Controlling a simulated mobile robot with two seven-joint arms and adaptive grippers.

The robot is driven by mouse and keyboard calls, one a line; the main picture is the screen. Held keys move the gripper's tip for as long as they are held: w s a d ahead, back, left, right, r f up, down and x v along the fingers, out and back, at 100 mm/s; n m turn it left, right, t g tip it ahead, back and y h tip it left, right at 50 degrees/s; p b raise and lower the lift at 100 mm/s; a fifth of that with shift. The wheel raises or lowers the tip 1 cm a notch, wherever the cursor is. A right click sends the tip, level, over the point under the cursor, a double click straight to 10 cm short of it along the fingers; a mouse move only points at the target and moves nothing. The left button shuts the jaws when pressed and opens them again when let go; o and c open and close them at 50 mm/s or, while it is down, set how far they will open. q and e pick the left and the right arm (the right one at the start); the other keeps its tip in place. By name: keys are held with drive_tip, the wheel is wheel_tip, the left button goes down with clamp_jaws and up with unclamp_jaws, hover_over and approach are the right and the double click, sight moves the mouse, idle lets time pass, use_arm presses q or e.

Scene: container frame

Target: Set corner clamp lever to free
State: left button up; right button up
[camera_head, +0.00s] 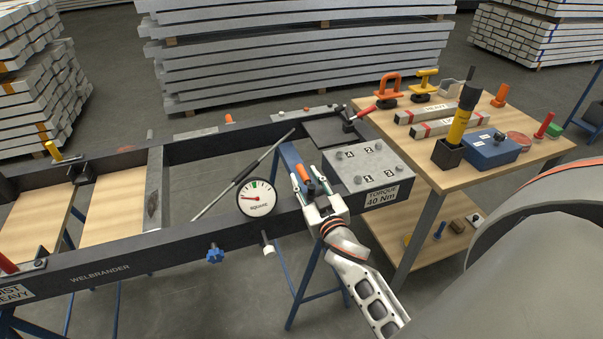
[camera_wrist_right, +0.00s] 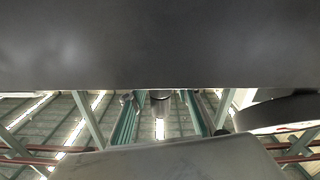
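My right gripper (camera_head: 308,181) reaches in from the lower right to the front right corner of the dark frame (camera_head: 180,250). Its fingers look spread, with an orange lever handle (camera_head: 303,171) between or just behind them; contact cannot be told. The clamp body below it is hidden by the gripper. Other corners have a red lever (camera_head: 362,112) at the back right, a yellow lever (camera_head: 53,150) at the back left and a red lever (camera_head: 7,264) at the front left. The right wrist view shows mostly a dark surface (camera_wrist_right: 160,45), with no lever clear. My left gripper is out of view.
A round gauge (camera_head: 256,198) stands on the front beam left of my right gripper. A grey torque block (camera_head: 368,165) sits close on its right. A wooden tool table (camera_head: 470,170) stands at the right. Stacked metal beams (camera_head: 300,60) lie behind.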

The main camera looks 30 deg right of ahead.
drive_tip(key=shift+x, duration=1.35)
drive_tip(key=shift+a, duration=0.1)
clamp_jaws()
